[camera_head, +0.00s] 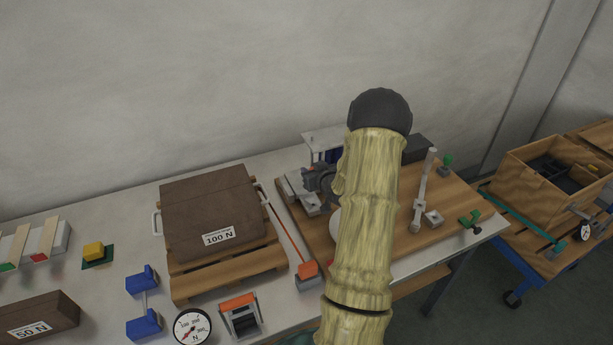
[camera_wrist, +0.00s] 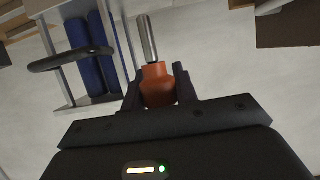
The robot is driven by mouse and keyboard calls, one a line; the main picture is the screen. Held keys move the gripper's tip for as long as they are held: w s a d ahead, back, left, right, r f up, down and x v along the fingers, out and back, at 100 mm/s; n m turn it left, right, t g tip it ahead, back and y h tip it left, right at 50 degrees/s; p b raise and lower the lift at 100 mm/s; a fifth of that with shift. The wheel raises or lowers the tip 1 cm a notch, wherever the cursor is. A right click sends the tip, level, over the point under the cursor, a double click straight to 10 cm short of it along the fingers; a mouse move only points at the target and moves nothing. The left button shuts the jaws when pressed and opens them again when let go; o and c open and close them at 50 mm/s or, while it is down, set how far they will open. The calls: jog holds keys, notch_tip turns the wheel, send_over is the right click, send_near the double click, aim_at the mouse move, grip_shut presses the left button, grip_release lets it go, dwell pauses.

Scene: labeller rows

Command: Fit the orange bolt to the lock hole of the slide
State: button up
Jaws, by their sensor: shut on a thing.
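The orange bolt (camera_wrist: 158,85) shows in the wrist view, with an orange grip and a bare metal shank (camera_wrist: 147,40) pointing up the picture, away from my gripper. My gripper (camera_wrist: 159,92) is shut on the orange grip, one dark finger on each side. The shank's tip is free and appears to touch nothing. Left of it is a grey frame with blue rollers (camera_wrist: 83,45) and a dark ring (camera_wrist: 70,59). I cannot make out the slide's lock hole in either view. In the head view my arm hides the bolt.
In the head view, a grey-topped frame (camera_head: 322,139) stands behind my arm on a wooden board (camera_head: 385,253). A brown 100 N block (camera_head: 213,205) on a pallet stands to the left. An upright grey lever (camera_head: 423,190) stands to the right. The wall is close behind.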

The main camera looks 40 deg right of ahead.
jog(key=shift+w+f, duration=0.2)
jog(key=shift+f, duration=0.2)
jog(key=shift+s+d, duration=0.1)
jog(key=shift+f+b, duration=2.55)
jog(key=shift+f, duration=0.3)
jog(key=shift+s, duration=0.15)
